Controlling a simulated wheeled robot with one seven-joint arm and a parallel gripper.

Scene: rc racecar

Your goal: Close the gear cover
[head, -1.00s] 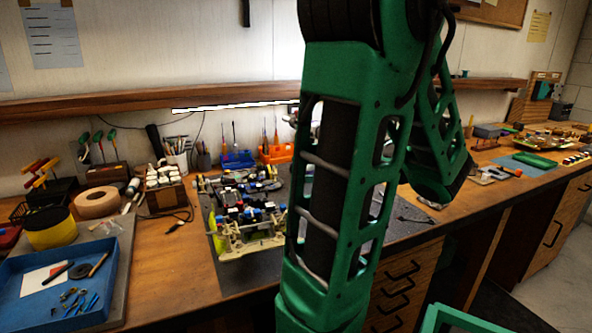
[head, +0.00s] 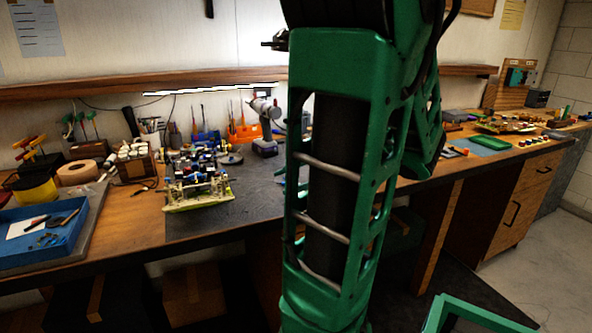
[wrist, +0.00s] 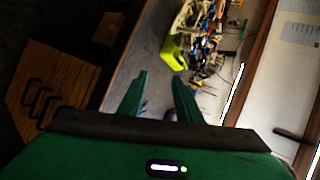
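The RC racecar (head: 198,182) stands on the dark mat on the workbench, left of my green arm in the head view. It has a pale yellow-green bumper, with blue and dark parts on top. Its gear cover is too small to make out. In the wrist view the car (wrist: 205,45) shows sideways at the top, with a bright yellow-green part nearest me. My gripper (wrist: 160,88) shows there as two green fingers, spread apart with nothing between them. The car is beyond the fingertips, apart from them. I cannot make out the fingers in the head view.
A cordless drill (head: 265,125) stands behind and right of the car. A blue tray (head: 45,235) of small parts sits at the bench's left. Tool racks line the wall under a shelf (head: 130,95). The mat (head: 260,205) is mostly bare right of the car.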

